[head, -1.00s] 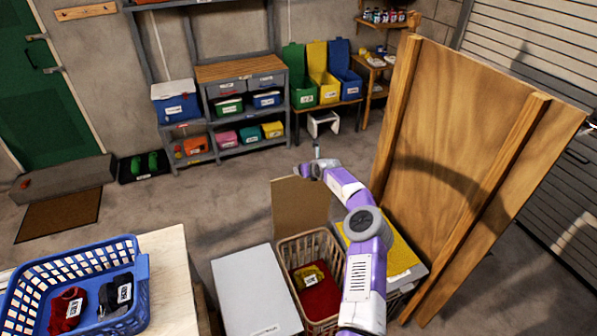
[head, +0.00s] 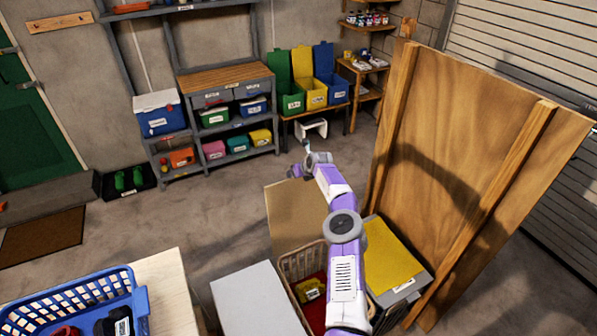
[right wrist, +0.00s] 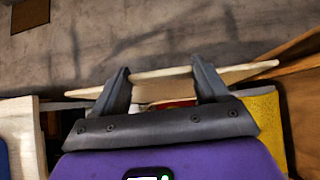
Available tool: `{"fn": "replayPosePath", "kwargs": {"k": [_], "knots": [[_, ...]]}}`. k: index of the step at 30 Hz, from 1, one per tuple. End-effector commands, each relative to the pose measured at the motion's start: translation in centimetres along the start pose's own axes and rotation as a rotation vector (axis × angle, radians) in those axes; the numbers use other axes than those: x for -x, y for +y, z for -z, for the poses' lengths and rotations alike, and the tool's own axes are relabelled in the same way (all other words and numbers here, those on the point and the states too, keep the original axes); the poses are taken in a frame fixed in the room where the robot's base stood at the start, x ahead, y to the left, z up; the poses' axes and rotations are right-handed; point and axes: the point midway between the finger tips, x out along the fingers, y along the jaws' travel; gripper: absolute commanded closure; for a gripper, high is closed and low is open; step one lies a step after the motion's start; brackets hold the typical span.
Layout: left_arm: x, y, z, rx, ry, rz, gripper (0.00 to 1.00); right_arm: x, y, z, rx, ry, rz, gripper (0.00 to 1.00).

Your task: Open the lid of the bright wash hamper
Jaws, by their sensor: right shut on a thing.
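The bright wash hamper is a beige slatted basket (head: 295,264) in the middle of a row of three, with red and yellow items inside. Its thin tan lid (head: 288,222) stands raised at the hamper's far side, and the opening is exposed. My right gripper (head: 304,166) is at the lid's upper edge in the head view. In the right wrist view the lid's pale edge (right wrist: 165,73) runs across between the fingers of my right gripper (right wrist: 163,76), which is shut on it. My forearm hides part of the hamper. My left gripper is not in view.
A hamper with a closed light-grey lid (head: 255,300) stands at left, and one with a yellow top (head: 390,260) at right. A tall wooden panel (head: 460,170) rises close to the right of my arm. A blue basket (head: 75,300) sits on a table at front left. The floor behind is clear.

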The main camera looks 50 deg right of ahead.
Motion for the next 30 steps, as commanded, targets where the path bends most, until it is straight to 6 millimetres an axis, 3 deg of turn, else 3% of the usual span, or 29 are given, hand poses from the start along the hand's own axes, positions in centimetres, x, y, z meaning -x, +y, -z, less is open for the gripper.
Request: {"fn": "replayPosePath", "kwargs": {"k": [2, 3, 8, 20, 30], "knots": [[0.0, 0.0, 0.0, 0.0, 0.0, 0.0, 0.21, 0.1, -0.1, -0.1, 0.003, 0.0, 0.001, 0.8], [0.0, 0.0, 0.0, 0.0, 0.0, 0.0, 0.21, 0.1, -0.1, -0.1, 0.003, 0.0, 0.001, 0.23], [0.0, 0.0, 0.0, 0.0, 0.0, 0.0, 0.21, 0.1, -0.1, 0.0, 0.002, 0.0, 0.001, 0.0], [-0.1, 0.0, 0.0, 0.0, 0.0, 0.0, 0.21, 0.6, -0.2, -0.1, 0.001, -0.001, 0.002, 0.0], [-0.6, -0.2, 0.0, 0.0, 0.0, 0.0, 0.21, 3.8, -0.2, -0.1, 0.004, -0.001, 0.003, 0.0]]}}
